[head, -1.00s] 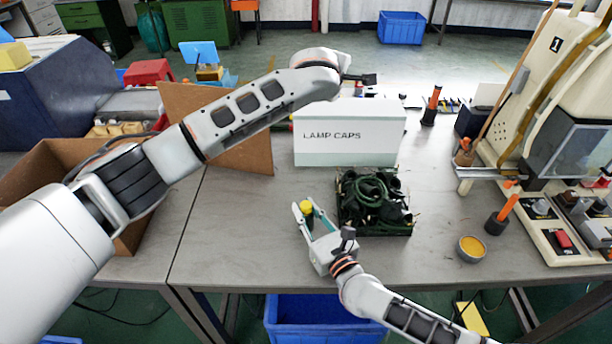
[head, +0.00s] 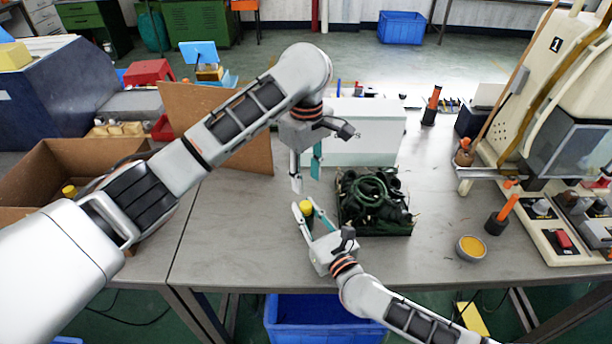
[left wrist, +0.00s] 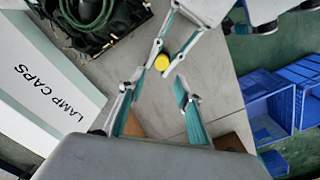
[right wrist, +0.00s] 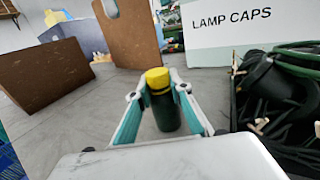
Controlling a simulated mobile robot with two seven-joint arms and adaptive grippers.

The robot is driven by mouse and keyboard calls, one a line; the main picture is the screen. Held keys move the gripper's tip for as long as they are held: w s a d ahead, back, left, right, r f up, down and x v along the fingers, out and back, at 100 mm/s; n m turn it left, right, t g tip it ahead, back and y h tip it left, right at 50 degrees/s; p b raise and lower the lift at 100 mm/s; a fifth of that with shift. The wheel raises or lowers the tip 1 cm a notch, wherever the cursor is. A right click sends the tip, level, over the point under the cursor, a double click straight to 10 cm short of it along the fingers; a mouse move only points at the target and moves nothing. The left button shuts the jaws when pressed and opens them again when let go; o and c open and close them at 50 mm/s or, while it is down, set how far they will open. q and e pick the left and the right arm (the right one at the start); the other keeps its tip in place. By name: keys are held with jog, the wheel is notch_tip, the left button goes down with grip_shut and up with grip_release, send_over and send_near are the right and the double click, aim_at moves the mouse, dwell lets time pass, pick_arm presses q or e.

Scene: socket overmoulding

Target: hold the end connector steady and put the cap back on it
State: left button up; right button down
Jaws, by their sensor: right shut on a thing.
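The end connector (right wrist: 165,112) is a dark green cylinder, upright above the grey table. A yellow cap (right wrist: 157,78) sits on its top; whether it is fully seated I cannot tell. It shows as a yellow disc in the left wrist view (left wrist: 161,62) and a yellow spot in the head view (head: 306,208). My right gripper (head: 304,212) is shut on the connector, with one finger on each side. My left gripper (head: 306,182) is open and empty, pointing down just above and behind the cap. The cap lies beyond its fingertips in the left wrist view.
A black tray of dark green cables (head: 345,226) stands close right of my right gripper. The white LAMP CAPS box (head: 365,150) is behind. A cardboard box (head: 85,155), with a yellow piece (head: 69,190) inside, is at left. The front table centre-left is clear.

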aim_at(306, 205)
pick_arm(q)
jog(key=shift+s, duration=0.2)
jog(key=shift+f, duration=0.1)
jog(key=shift+f, duration=4)
grip_shut()
jog(key=shift+m, duration=0.3)
